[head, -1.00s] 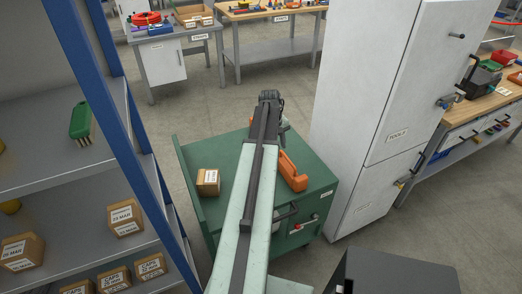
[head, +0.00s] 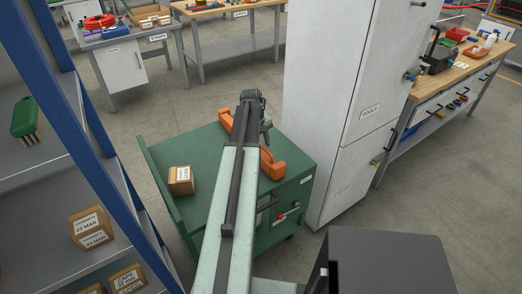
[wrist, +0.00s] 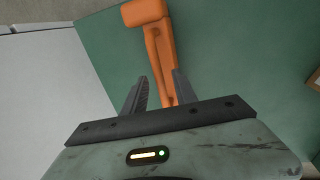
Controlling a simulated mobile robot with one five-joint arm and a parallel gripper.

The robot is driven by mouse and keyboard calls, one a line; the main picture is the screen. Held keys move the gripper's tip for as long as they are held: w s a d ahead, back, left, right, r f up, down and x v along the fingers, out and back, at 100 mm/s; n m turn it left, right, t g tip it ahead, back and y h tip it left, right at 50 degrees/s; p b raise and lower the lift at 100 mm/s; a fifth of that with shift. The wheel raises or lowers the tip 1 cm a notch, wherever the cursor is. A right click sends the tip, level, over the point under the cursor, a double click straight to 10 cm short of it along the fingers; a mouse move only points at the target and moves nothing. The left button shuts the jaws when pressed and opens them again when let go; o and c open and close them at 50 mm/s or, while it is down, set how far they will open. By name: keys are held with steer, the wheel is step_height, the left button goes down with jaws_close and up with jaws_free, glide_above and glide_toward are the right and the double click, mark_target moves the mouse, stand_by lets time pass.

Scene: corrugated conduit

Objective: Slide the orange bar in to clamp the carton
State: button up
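The orange bar (head: 271,164) lies on the green cabinet top (head: 215,150), right of the carton and apart from it. My arm hides its middle in the head view. The carton (head: 181,181) is a small brown labelled box near the cabinet's left raised edge. My gripper (head: 266,132) is above the bar. In the wrist view my gripper (wrist: 159,78) is open, and the orange bar (wrist: 148,14) runs down from a thick end block into the gap between the fingers, close to the right one. I cannot tell whether they touch.
A tall white cabinet (head: 335,110) stands close on the right of the green one. A blue-framed shelf (head: 85,140) with boxes is on the left. Workbenches (head: 235,30) stand at the back. Bare green top lies between carton and bar.

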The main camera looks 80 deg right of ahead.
steer(key=shift+r, duration=0.1)
jaws_close()
stand_by(1.1)
